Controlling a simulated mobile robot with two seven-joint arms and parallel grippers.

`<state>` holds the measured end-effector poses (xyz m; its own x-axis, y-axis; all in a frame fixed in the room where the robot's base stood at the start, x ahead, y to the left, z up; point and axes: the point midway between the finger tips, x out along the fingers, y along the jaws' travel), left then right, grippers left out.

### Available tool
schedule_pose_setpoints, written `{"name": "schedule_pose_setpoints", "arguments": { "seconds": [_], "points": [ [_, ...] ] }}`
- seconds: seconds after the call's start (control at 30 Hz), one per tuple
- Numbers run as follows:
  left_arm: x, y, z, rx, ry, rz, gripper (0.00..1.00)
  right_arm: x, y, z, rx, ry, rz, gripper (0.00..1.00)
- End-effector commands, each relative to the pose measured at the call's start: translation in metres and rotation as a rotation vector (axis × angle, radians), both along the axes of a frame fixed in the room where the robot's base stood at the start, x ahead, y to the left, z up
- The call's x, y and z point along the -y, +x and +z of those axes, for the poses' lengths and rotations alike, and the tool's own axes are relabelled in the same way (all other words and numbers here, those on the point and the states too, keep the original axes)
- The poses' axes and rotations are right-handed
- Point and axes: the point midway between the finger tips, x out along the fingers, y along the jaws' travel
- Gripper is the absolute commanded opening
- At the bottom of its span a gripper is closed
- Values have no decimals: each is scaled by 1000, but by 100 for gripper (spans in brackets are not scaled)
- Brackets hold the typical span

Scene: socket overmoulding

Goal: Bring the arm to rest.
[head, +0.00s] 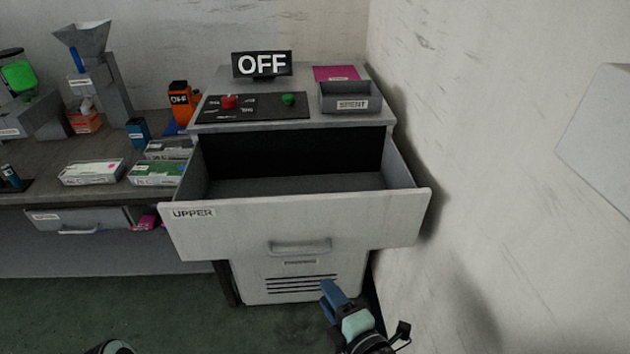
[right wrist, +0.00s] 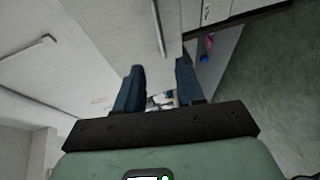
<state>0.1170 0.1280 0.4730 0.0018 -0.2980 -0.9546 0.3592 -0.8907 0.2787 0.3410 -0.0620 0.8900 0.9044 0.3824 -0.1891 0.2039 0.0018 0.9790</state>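My right gripper (head: 328,290) is in front of the cabinet's lower front in the head view, below the handle of the open upper drawer. In the right wrist view its two blue fingers (right wrist: 160,85) stand apart with nothing between them, so it is open and empty. Only a small rounded piece of my own body shows at the bottom left of the head view. My left gripper's fingers do not show in either view.
The drawer marked UPPER (head: 300,225) is pulled far out and looks empty. On the cabinet top are an OFF sign (head: 262,65), a red button (head: 229,102), a green button (head: 288,99) and a SPENT tray (head: 350,104). A wall (head: 500,200) stands close on the right. A cluttered bench (head: 45,150) is left.

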Motion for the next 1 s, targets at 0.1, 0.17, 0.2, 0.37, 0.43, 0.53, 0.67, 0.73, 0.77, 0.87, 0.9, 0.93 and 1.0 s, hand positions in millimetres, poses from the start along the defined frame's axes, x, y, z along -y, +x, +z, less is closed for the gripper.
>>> {"name": "schedule_pose_setpoints", "arguments": {
  "seconds": [0.1, 0.17, 0.2, 0.37, 0.43, 0.53, 0.67, 0.73, 0.77, 0.87, 0.9, 0.93, 1.0],
  "points": [
    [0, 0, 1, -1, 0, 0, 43, 0, 1, 0, 0, 0, 0, 38],
    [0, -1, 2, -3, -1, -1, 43, -1, 3, 0, -1, 0, 0, 38],
    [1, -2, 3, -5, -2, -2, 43, -2, 5, 0, -1, -1, 0, 38],
    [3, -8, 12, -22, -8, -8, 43, -8, 19, -3, -3, -1, -1, 38],
    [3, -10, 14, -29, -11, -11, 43, -13, 30, -6, -3, -1, 0, 38],
    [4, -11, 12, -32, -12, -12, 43, -21, 49, -11, -1, -1, 0, 38],
    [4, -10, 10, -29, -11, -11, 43, -31, 72, -17, -1, -1, 0, 38],
    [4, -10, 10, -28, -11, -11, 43, -36, 84, -19, -1, 0, 0, 38],
    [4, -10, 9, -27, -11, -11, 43, -38, 89, -20, 0, 0, 0, 38],
    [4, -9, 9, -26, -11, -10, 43, -43, 103, -23, -1, 0, 0, 38],
    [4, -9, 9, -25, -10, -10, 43, -45, 107, -24, -1, 0, 0, 38],
    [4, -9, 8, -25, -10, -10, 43, -47, 110, -24, 0, 0, 0, 38],
    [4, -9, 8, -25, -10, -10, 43, -49, 116, -25, -1, 0, 0, 38]
  ]
}}
